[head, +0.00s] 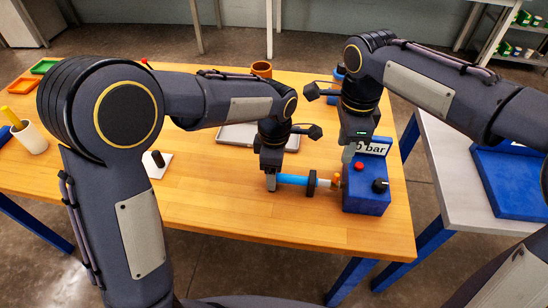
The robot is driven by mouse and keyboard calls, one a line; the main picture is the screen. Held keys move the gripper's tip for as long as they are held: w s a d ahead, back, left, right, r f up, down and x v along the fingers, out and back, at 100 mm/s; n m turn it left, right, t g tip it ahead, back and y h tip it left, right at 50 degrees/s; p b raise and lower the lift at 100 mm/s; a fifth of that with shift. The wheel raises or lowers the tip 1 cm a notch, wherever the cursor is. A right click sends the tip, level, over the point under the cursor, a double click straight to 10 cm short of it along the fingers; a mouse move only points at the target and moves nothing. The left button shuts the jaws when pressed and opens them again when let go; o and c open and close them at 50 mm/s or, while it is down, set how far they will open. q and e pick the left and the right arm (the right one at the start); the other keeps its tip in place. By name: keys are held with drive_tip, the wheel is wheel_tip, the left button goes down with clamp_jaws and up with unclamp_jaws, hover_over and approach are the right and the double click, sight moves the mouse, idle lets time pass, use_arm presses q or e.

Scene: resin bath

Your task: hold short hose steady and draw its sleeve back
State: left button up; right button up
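The short hose (292,179) is light blue and lies level, a little above or at the wooden table top. A black ring-shaped sleeve (311,183) sits around its right part, with a pale piece to the right of it. My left gripper (270,181) comes down from above onto the hose's left end and appears shut on it. My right gripper (348,155) points down above and right of the sleeve, apart from it, beside the blue box; its finger gap is not clear. A copper-coloured fitting (336,182) projects from the box towards the hose.
The blue box (366,203) carries a red button (359,167), a black knob (380,185) and a partly hidden "bar" sign (375,146). A grey tray (232,133) lies behind my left arm. A white cup (29,138) stands far left. The table's front is clear.

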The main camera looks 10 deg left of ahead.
use_arm(q)
drive_tip(key=shift+f, duration=2)
drive_tip(key=shift+c, duration=0.4)
drive_tip(key=c, duration=1.1)
use_arm(e)
drive_tip(key=c, duration=0.7)
drive_tip(key=shift+s+d+f, duration=0.1)
drive_tip(key=shift+s+d, duration=0.05)
drive_tip(key=shift+s, duration=0.05)
clamp_jaws()
drive_tip(key=s+d+f+m+t+y, duration=0.2)
drive_tip(key=s+d+m+t+y, duration=0.4)
drive_tip(key=m, duration=0.4)
drive_tip(key=shift+s+d+m+t+y, duration=0.3)
drive_tip(key=shift+s+d, duration=0.4)
drive_tip(key=shift+d, duration=0.05)
